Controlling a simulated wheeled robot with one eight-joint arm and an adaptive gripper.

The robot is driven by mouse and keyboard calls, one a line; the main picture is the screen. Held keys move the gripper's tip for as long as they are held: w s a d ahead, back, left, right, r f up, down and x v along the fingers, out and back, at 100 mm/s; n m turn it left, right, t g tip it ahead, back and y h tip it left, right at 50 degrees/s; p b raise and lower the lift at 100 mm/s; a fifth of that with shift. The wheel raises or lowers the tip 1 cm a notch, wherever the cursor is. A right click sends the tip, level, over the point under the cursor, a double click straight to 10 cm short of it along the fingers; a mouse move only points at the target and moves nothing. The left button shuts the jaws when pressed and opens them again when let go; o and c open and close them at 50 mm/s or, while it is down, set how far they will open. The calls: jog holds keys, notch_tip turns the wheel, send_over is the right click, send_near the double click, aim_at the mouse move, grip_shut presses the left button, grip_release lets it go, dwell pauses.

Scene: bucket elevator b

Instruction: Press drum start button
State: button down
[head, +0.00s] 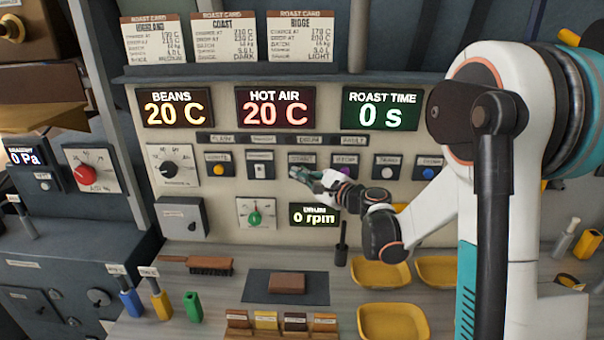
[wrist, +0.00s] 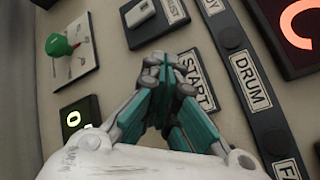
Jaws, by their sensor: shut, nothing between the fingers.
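My gripper (head: 300,174) is shut and empty at the upright control panel. Its fingertips cover the button under a partly hidden label plate (head: 302,158). In the wrist view the closed fingertips (wrist: 156,68) lie beside a label reading START (wrist: 198,80), and the button itself is hidden behind them. I cannot tell whether the tips touch it. A DRUM label (wrist: 250,80) sits on the dark strip above START. The drum display (head: 315,215) reads 0 rpm.
A rocker switch (head: 260,170) and a yellow button (head: 218,170) are to the left; purple (head: 345,169), white (head: 388,172) and blue (head: 428,172) buttons are to the right. A green knob (head: 255,217) is below. Yellow trays (head: 382,273) and a brush (head: 208,266) lie on the counter.

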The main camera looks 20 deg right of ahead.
jog(key=shift+w, duration=0.25)
jog(key=shift+s, duration=0.1)
dwell(0.5)
jog(key=shift+s+a, duration=0.2)
jog(key=shift+s, duration=0.55)
jog(key=shift+s, duration=0.1)
jog(key=shift+s+a+b, duration=0.15)
jog(key=shift+s+a, duration=0.1)
jog(key=shift+s, duration=0.5)
jog(key=shift+s+a+b, duration=0.15)
jog(key=shift+s+a, duration=0.15)
jog(key=shift+s, duration=0.45)
jog(key=shift+s+a+b, duration=0.15)
jog(key=shift+s+a, duration=0.1)
jog(key=shift+s, duration=0.5)
